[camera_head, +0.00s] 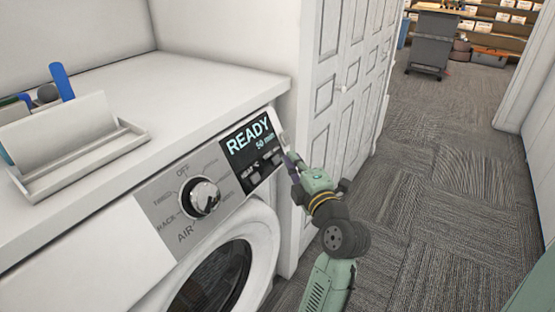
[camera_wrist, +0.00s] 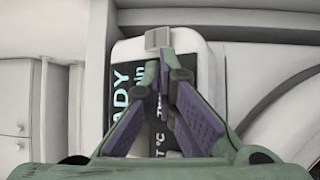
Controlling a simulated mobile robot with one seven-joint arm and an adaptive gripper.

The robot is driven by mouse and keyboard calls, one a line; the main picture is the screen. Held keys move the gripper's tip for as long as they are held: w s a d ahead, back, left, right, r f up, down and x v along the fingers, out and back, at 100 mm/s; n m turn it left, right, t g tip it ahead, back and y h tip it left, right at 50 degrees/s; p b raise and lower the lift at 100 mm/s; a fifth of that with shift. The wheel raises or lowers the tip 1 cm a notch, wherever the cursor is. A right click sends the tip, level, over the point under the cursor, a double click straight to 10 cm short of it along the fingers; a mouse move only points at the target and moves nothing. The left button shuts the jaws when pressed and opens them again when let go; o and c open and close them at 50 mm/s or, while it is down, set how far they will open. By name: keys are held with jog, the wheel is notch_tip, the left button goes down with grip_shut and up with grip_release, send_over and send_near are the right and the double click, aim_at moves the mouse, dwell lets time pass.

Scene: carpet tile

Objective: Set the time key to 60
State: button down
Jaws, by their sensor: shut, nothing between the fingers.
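The machine's dark display panel (camera_head: 252,150) reads READY and 50 min. A row of small keys with labels runs along the panel's lower edge. The time key (camera_head: 276,158) appears to be the one at the right end of this row, close to my fingertips. My gripper (camera_head: 290,157) is shut and empty at the panel's right end. In the wrist view my gripper (camera_wrist: 165,82) covers part of the panel, and the time label shows only partly between the fingers. I cannot tell whether the fingertips touch the key.
A round dial (camera_head: 202,198) sits left of the display, above the round door (camera_head: 220,275). A pale block (camera_wrist: 158,38) sticks out at the panel's end. A white organiser (camera_head: 75,145) stands on the top. White panelled doors (camera_head: 340,80) are to the right; carpet floor beyond is open.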

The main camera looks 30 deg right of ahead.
jog(key=shift+w+f+b, duration=0.15)
jog(key=shift+b, duration=0.2)
jog(key=shift+w+a+b, duration=0.15)
jog(key=shift+w+b, duration=0.1)
jog(key=shift+b, duration=0.05)
jog(key=shift+w+a+f+b, duration=0.15)
jog(key=shift+w+f+b, duration=0.15)
jog(key=shift+b, duration=0.1)
dwell(0.6)
jog(key=shift+s+r, duration=0.1)
jog(key=shift+s+d+r, duration=0.3)
jog(key=shift+s+r, duration=0.05)
jog(key=shift+s, duration=0.25)
dwell(0.3)
jog(key=shift+s+d+r+b, duration=0.15)
jog(key=shift+s+d+r, duration=0.2)
jog(key=shift+s, duration=0.35)
jog(key=shift+s+d+r+b, duration=0.1)
jog(key=shift+s+d+r, duration=0.1)
jog(key=shift+s+r, duration=0.35)
jog(key=shift+s+d+r+b, duration=0.2)
jog(key=shift+s+d, duration=0.1)
jog(key=shift+s, duration=0.5)
jog(key=shift+s, duration=0.1)
